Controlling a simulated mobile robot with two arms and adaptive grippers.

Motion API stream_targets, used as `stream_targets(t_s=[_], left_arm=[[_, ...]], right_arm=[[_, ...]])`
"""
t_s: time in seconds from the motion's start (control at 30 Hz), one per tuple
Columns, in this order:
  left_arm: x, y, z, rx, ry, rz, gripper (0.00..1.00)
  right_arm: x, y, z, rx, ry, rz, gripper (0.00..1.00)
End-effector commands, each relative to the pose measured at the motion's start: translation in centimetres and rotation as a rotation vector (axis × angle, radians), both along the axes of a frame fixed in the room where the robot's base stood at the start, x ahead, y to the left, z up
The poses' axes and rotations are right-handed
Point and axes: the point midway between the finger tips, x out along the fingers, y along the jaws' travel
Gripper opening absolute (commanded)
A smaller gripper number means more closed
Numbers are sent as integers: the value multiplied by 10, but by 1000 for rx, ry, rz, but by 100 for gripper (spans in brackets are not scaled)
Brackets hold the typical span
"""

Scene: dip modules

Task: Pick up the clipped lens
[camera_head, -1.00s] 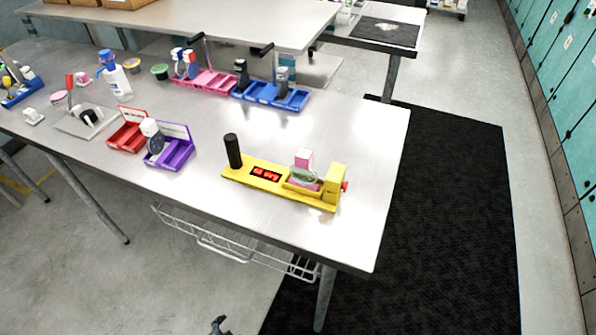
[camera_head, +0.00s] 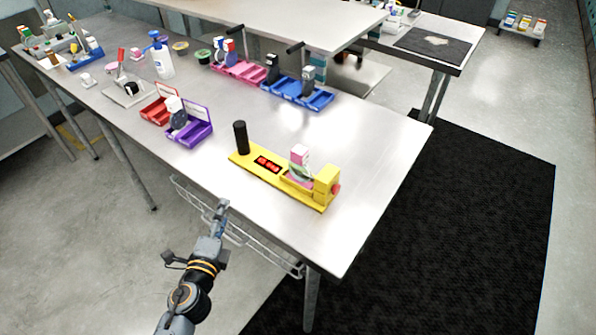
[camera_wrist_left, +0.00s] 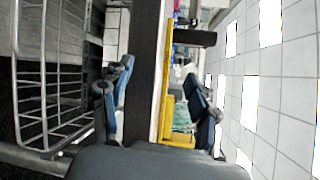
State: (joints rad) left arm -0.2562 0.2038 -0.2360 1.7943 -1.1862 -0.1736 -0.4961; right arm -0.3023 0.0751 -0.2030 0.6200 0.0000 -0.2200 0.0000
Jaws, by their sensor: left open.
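A yellow fixture (camera_head: 246,163) with a red display, a black post and a red knob stands near the front edge of the metal table. In its tray at the right end is a greenish, clear round piece, which looks like the clipped lens (camera_head: 302,173), with a pink and white block behind it. My left gripper (camera_head: 222,208) is open and empty, in front of the table edge, left of the fixture and apart from it. In the left wrist view its two fingers (camera_wrist_left: 160,97) are spread, with the table edge and yellow fixture beyond. My right gripper is not in view.
A wire basket (camera_head: 240,232) hangs under the table's front edge, close to my left arm. Purple (camera_head: 190,134), red (camera_head: 158,111), blue (camera_head: 300,92) and pink (camera_head: 238,70) holders stand farther back. The tabletop right of the fixture is clear.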

Motion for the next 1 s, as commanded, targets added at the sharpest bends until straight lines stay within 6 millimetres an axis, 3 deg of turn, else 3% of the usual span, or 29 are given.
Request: stream_targets(t_s=[0.03, 0.1, 0.2, 0.3, 0.43, 0.6, 0.77, 1.0], left_arm=[[3, -6, 25, 61, -61, -27, 60], [5, -15, 55, 162, -142, -69, 60], [6, -36, 93, 360, -268, -155, 60], [3, -64, 116, 618, -391, -273, 60], [-3, -94, 122, 934, -501, -414, 60], [-7, -110, 117, 1163, -562, -508, 60], [4, -120, 117, 1210, -573, -525, 60], [42, -147, 118, 1206, -572, -522, 60]], right_arm=[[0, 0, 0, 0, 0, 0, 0], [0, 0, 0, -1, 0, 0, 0], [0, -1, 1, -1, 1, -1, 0], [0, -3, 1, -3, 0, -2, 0], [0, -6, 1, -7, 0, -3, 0], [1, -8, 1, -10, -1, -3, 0], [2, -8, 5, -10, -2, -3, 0], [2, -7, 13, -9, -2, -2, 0]])
